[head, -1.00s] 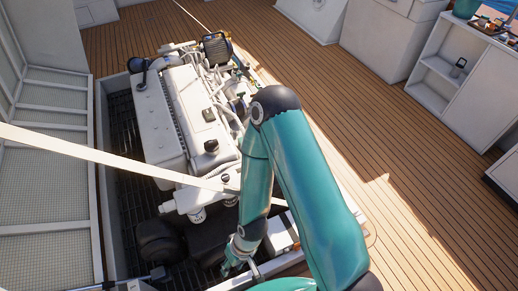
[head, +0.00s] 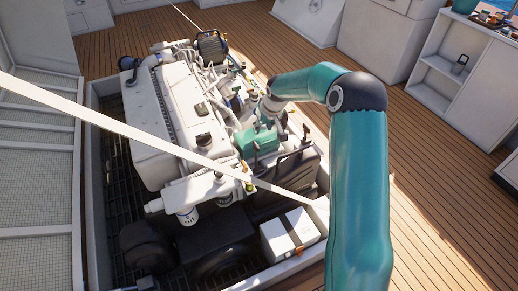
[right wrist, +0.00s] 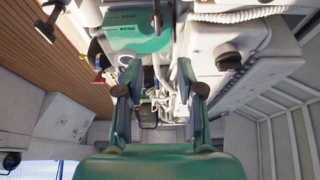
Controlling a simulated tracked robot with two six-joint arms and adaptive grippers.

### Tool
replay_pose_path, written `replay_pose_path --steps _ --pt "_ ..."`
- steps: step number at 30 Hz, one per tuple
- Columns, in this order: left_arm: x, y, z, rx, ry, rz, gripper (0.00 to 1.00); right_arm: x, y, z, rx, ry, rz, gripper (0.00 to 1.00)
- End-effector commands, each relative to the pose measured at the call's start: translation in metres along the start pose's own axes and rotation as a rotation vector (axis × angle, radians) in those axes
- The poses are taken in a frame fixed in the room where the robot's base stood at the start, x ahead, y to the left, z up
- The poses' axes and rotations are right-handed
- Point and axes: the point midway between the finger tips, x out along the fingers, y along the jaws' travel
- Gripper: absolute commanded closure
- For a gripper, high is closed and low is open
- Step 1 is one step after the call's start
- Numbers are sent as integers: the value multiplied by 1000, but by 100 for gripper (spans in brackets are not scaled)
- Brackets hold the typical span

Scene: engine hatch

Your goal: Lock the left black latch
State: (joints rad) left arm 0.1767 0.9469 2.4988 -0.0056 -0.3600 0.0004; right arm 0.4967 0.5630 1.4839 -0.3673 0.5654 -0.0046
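I cannot make out with certainty which part is the left black latch. A small black handle (head: 306,133) stands on the right side of the engine bay, just below my right forearm. In the right wrist view a black T-shaped handle (right wrist: 45,26) shows at the upper left, outside the fingers. My right gripper (right wrist: 158,72) is open and empty, with pipes and engine parts showing beyond the gap. In the head view it is small and partly lost among engine parts beside the green tank (head: 260,139). My left gripper is in neither view.
The white engine (head: 170,110) fills the middle of the open hatch. A white box (head: 288,235) with a dark strap sits at the near right corner. A pale strap (head: 120,120) crosses the head view. Wooden deck (head: 430,170) lies clear to the right.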

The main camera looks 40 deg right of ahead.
Motion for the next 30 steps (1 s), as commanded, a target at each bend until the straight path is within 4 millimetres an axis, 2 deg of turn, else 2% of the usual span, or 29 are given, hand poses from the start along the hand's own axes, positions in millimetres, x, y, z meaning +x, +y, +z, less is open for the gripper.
replay_pose_path --steps 5,11,21,27,30 --pt "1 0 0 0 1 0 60 11 6 -2 2 -1 10 62" --pt "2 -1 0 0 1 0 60 48 6 -1 2 -3 8 62" --pt "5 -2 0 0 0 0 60 122 7 0 3 -1 8 62" --pt "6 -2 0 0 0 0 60 151 7 -1 4 0 8 62" --pt "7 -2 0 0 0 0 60 159 7 -1 4 1 8 62"
